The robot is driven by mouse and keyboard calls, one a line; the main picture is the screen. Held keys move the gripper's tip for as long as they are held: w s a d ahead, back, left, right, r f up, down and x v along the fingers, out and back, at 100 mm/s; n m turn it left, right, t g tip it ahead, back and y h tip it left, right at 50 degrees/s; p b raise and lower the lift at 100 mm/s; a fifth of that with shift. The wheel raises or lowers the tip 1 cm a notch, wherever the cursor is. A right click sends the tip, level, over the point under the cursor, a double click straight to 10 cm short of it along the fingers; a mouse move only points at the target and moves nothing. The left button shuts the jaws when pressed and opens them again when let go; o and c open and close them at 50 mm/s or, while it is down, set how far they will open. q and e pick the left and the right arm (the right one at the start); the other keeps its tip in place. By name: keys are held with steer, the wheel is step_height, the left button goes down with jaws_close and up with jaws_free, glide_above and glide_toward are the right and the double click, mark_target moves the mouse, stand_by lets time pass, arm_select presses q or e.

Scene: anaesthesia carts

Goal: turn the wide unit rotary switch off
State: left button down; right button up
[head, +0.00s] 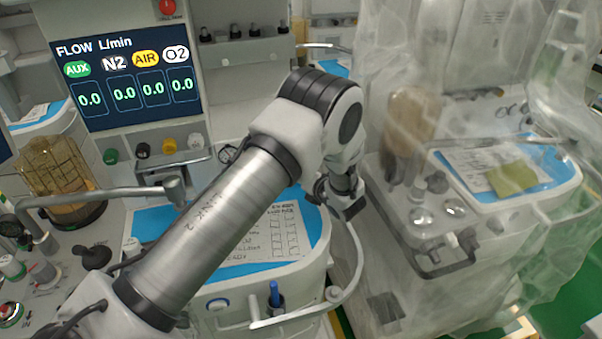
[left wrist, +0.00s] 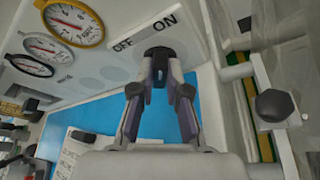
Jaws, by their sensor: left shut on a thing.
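The rotary switch (left wrist: 159,52) is black and sits on a pale panel, below a label plate (left wrist: 145,34) reading OFF and ON. My left gripper (left wrist: 160,74) is shut on the switch's grip, one finger on each side, in the left wrist view. The fingers cover part of the switch, and I cannot tell exactly where it points. In the head view my left arm reaches across the wide unit with the flow display (head: 125,70); the switch and fingertips are hidden there. My right gripper is in neither view.
Round gauges (left wrist: 72,22) sit on the panel left of the switch. A blue work surface (left wrist: 100,112) with papers lies below. A cart under clear plastic (head: 470,190) stands close on the right. A curved rail (head: 310,311) runs along the unit's front.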

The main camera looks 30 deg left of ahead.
arm_select(q)
steer(key=shift+a+f+n+h+b, duration=0.1)
steer(key=shift+n+h+b, duration=0.3)
steer(key=shift+b, duration=0.55)
steer(key=n+b, duration=0.1)
steer(key=b, duration=0.2)
steer(key=n+t+h+b, duration=0.1)
steer(key=b, duration=0.3)
steer(key=f+n+t+b, duration=0.1)
steer(key=n+b, duration=0.1)
steer(key=b, duration=0.2)
steer(key=shift+s+a+h, duration=0.2)
steer(key=shift+h, duration=0.2)
steer(key=n+t+b, duration=0.1)
steer(key=b, duration=0.4)
steer(key=n+t+h+b, duration=0.1)
steer(key=b, duration=0.5)
steer(key=n+b, duration=0.2)
steer(key=b, duration=0.3)
steer(key=shift+s+a+r+t+h, duration=0.1)
steer(key=shift+s+r+t+h, duration=0.05)
steer(key=shift+r+t+h, duration=0.2)
steer(key=shift+r+n+b, duration=0.2)
steer(key=shift+n+b, duration=0.2)
steer(key=shift+b, duration=0.55)
steer(key=shift+r, duration=0.1)
steer(key=c, duration=1.2)
jaws_free()
steer(key=shift+o, duration=0.2)
